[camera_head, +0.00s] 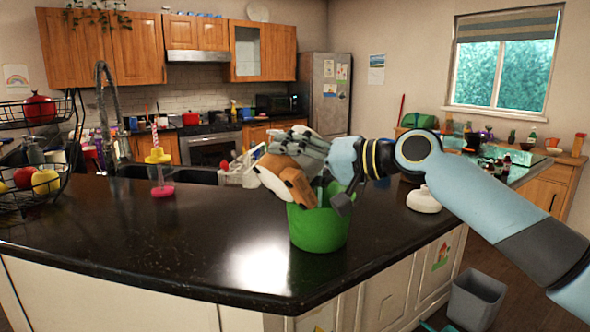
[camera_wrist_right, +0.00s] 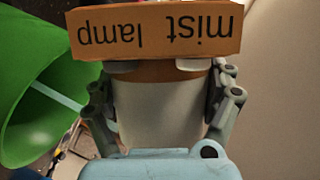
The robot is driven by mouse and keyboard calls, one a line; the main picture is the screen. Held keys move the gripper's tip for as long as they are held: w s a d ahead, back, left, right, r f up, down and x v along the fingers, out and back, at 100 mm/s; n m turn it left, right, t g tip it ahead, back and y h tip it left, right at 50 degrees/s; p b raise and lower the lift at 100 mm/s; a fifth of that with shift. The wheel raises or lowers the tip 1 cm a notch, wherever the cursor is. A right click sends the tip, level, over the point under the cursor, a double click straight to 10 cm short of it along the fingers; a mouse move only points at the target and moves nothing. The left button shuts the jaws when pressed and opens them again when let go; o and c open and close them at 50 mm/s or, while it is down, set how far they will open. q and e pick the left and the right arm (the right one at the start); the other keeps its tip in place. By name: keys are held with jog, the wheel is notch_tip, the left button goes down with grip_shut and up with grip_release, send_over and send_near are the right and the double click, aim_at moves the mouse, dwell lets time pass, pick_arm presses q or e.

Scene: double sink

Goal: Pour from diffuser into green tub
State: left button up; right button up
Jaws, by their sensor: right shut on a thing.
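The diffuser, a white body with an orange-brown band and block, is held tilted on its side in my right gripper (camera_head: 314,178). In the head view the diffuser (camera_head: 286,180) is above the rim of the green tub (camera_head: 320,232), overlapping its opening. The tub stands upright on the black counter near its front edge. In the right wrist view the gripper's fingers close on both sides of the diffuser's white body (camera_wrist_right: 158,112). Its orange block reads "mist lamp", upside down. The green tub (camera_wrist_right: 38,85) shows at the left there. My left gripper is not in view.
A wire fruit basket (camera_head: 35,190) is at the far left. A white round pot (camera_head: 423,202) stands right of the tub. The counter's front middle is clear.

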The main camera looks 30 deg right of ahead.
jog(key=shift+w+d+f+m+t+y+b, duration=0.15)
jog(key=shift+m+y+b, duration=0.1)
jog(key=shift+m+b, duration=0.3)
jog(key=shift+s+d+f+m+t+y+b, duration=0.15)
jog(key=shift+m+y+b, duration=0.15)
jog(key=shift+m+b, duration=0.2)
jog(key=shift+w+d+f+m+y+b, duration=0.15)
jog(key=shift+m+y+b, duration=0.1)
jog(key=shift+m+b, duration=0.3)
jog(key=m+b, duration=0.1)
jog(key=d+r+m+t+y, duration=0.1)
jog(key=m, duration=0.1)
jog(key=shift+w+d+r+b, duration=0.1)
jog(key=shift+d+r+b, duration=0.1)
jog(key=shift+b, duration=0.2)
jog(key=shift+w+d+r+m+t+b, duration=0.1)
jog(key=shift+d+r+m+t+b, duration=0.35)
jog(key=shift+m, duration=0.45)
jog(key=shift+w+d+r+m+t+b, duration=0.1)
jog(key=shift+d+r+m+t+b, duration=0.15)
jog(key=shift+d+m+b, duration=0.45)
jog(key=shift+a, duration=0.3)
jog(key=shift+m, duration=0.3)
jog(key=shift+d+r+m+t+b, duration=0.2)
jog(key=shift+d+m+t+b, duration=0.15)
jog(key=shift+m, duration=0.25)
jog(key=shift+w+d+m+b, duration=0.1)
jog(key=shift+d+m+b, duration=0.3)
jog(key=shift+m, duration=0.2)
jog(key=shift+r, duration=0.1)
